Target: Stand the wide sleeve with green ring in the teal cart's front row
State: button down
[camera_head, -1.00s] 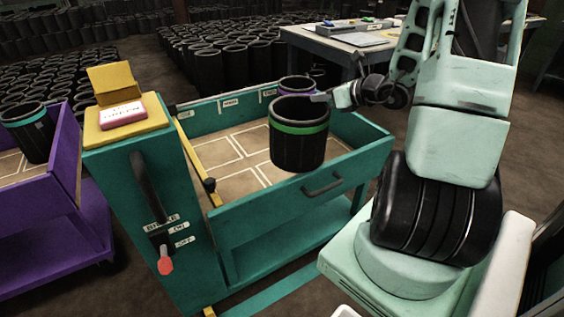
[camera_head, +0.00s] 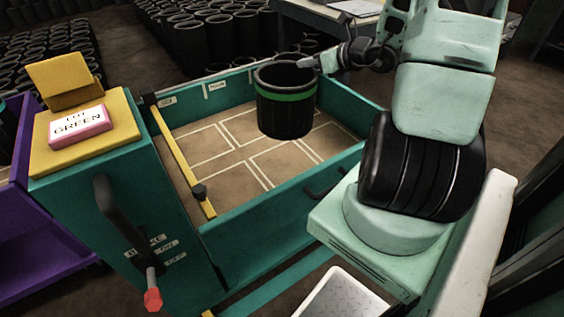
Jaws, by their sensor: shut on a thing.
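The wide black sleeve with a green ring (camera_head: 285,115) hangs upright over the teal cart's (camera_head: 255,222) tray, toward its back right. My gripper (camera_head: 307,65) is shut on the right side of the sleeve's top rim. The tray floor (camera_head: 205,145) is tan with white outlined cells, and the cells I can see are bare. The held sleeve hides part of the floor and back wall behind it. I cannot tell how far its base is above the floor.
A yellow bar (camera_head: 180,160) runs along the tray's left side. Left of it stands a teal cabinet with a lever (camera_head: 152,292) and a "LOT GREEN" sign (camera_head: 80,124). A purple cart (camera_head: 40,240) is at far left. Many black sleeves stand behind.

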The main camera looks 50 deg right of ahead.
notch_tip(320, 180, down, 16)
jog(key=b, duration=0.7)
jog(key=shift+f, duration=0.25)
jog(key=c, duration=1.5)
grip_release()
jog(key=shift+c, duration=0.2)
